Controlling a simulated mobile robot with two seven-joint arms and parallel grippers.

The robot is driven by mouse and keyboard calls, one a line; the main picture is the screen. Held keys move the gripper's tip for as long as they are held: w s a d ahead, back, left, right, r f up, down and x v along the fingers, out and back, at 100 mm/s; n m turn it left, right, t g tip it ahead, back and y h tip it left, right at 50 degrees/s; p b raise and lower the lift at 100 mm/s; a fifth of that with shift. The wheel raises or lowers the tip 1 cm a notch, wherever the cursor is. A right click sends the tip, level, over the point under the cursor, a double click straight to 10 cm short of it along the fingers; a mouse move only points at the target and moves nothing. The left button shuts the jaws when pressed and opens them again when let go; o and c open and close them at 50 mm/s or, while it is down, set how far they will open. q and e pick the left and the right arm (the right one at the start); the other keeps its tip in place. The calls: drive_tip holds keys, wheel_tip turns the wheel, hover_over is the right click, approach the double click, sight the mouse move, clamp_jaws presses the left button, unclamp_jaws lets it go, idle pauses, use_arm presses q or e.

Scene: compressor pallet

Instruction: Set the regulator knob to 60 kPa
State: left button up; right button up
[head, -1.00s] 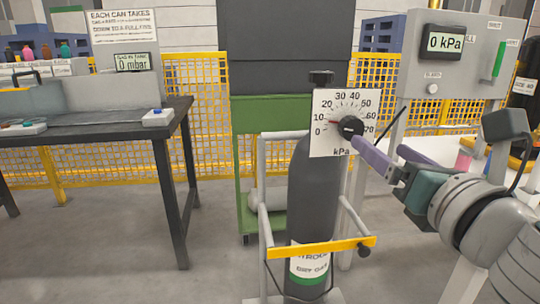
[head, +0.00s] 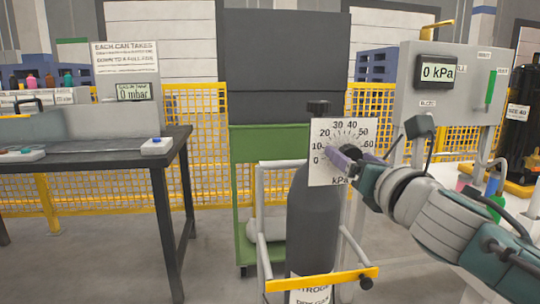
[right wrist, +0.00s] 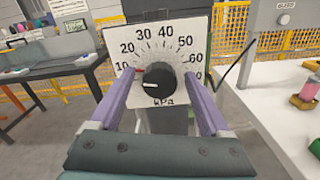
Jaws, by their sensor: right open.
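The regulator knob (right wrist: 158,82) is black and round, in front of a white dial plate (right wrist: 182,38) marked from 0 upward in kPa. Its white line points left and slightly down, near the 0 end. A small red mark shows near 10. In the head view the dial plate (head: 322,135) stands at the top of a dark gas cylinder (head: 312,225). My right gripper (right wrist: 158,76) is open, its purple fingers to the left and right of the knob, with visible gaps. In the head view my right gripper (head: 347,158) partly hides the knob. My left gripper is not seen.
A grey panel (head: 410,100) at right has a display reading 0 kPa (head: 438,72). A cart frame with a yellow bar (head: 315,283) surrounds the cylinder. A dark table (head: 165,160) stands at left, and a white table with bottles is at right.

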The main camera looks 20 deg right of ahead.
drive_tip(key=shift+c, duration=0.4)
clamp_jaws()
